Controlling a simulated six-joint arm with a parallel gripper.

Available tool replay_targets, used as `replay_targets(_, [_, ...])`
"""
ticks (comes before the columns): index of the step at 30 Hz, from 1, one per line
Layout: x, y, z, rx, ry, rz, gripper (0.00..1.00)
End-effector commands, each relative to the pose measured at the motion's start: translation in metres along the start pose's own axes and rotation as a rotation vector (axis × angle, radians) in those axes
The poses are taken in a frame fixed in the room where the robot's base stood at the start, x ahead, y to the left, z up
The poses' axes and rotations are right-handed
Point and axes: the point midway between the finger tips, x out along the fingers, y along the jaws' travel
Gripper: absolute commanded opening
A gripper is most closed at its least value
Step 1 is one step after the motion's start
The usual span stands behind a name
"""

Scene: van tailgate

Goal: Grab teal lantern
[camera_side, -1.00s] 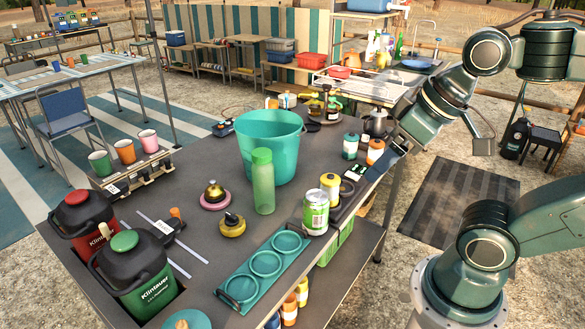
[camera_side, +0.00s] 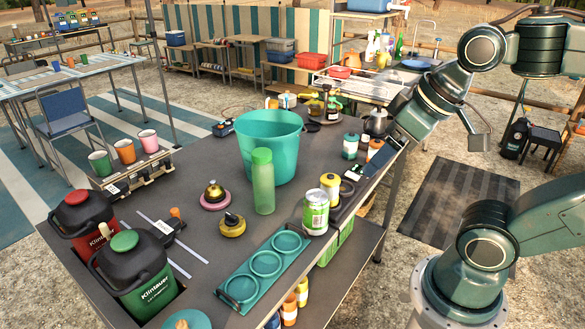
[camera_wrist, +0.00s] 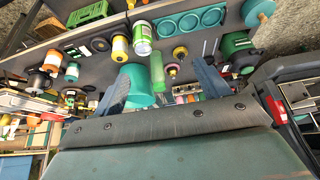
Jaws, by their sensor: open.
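A small teal-and-white canister with a dark top, which looks like the teal lantern (camera_side: 350,146), stands upright on the dark table's right side in the side view. It also shows small at the left in the wrist view (camera_wrist: 72,72), outside the space between my fingers. My gripper (camera_side: 383,158) is at the table's right edge, apart from the lantern and to its right, partly in front of the orange one. In the wrist view my gripper (camera_wrist: 160,86) has its two blue fingers wide apart, with nothing held between them.
An orange lantern (camera_side: 375,146) stands right beside the teal one. A dark kettle (camera_side: 375,122) is behind. A large teal bucket (camera_side: 270,145), green bottle (camera_side: 263,180), yellow canister (camera_side: 330,187) and green can (camera_side: 316,212) stand to the left and front. Bare table lies between bucket and lantern.

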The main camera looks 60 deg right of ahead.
Motion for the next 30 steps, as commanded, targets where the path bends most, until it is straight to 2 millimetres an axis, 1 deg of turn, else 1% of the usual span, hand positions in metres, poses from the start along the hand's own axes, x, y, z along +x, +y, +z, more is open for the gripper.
replay_targets(5, [0.003, 0.010, -0.023, 0.042, -0.009, 0.022, 0.75])
replay_targets(7, [0.006, 0.017, -0.036, 0.065, -0.013, 0.035, 0.75])
replay_targets(14, [0.021, 0.049, -0.083, 0.157, -0.027, 0.082, 0.75])
replay_targets(18, [0.034, 0.075, -0.110, 0.214, -0.035, 0.111, 0.75])
replay_targets(20, [0.040, 0.087, -0.120, 0.238, -0.039, 0.122, 0.75])
replay_targets(21, [0.045, 0.096, -0.127, 0.254, -0.041, 0.130, 0.75])
replay_targets(26, [0.065, 0.133, -0.149, 0.319, -0.049, 0.162, 0.75])
replay_targets(30, [0.085, 0.170, -0.164, 0.377, -0.058, 0.189, 0.75])
